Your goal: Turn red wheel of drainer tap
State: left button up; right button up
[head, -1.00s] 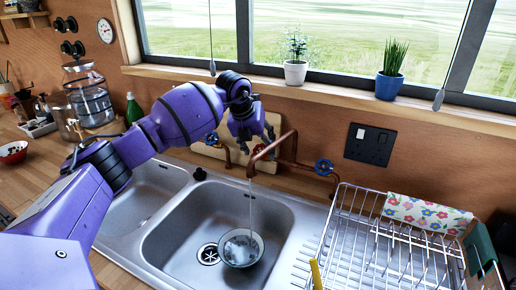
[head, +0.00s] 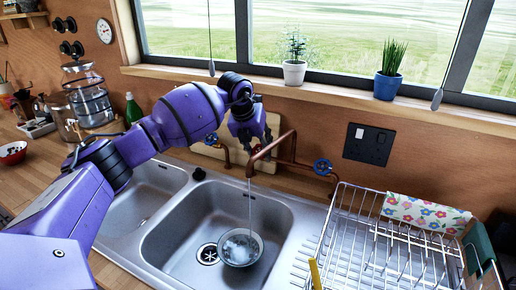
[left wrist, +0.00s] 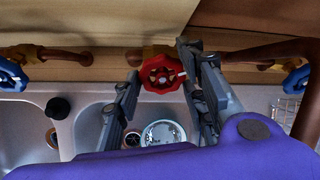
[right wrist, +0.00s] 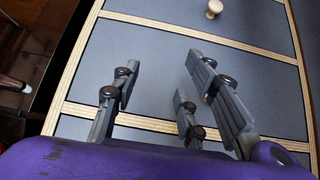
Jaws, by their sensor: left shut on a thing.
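The red wheel (left wrist: 161,73) of the tap sits between the fingers of my left gripper in the left wrist view. My left gripper (left wrist: 159,64) is shut on it, one finger at each side of the rim. In the head view my left gripper (head: 254,138) hides the wheel, behind the copper spout (head: 270,148). A stream of water (head: 250,200) runs from the spout into a glass bowl (head: 240,247) in the sink (head: 180,225). My right gripper (right wrist: 163,68) is open and empty in front of grey drawers.
Blue wheels flank the red one, one at left (left wrist: 12,76) and one at right (left wrist: 296,79). A wire dish rack (head: 375,240) stands right of the sink. A wooden board (head: 208,148) leans behind the taps. A drawer knob (right wrist: 214,8) shows beyond my right gripper.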

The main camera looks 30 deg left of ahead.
pick_arm(q)
jog(key=shift+w+a+r+m+y, duration=0.1)
jog(key=shift+m+y, duration=0.2)
jog(key=shift+m, duration=0.8)
jog(key=shift+r+m+y, duration=0.1)
jog(key=shift+m+y, duration=0.2)
jog(key=shift+m, duration=0.8)
jog(key=o, duration=1.1)
jog(key=shift+f, duration=0.1)
jog(key=v, duration=1.2)
jog(key=shift+w, duration=0.1)
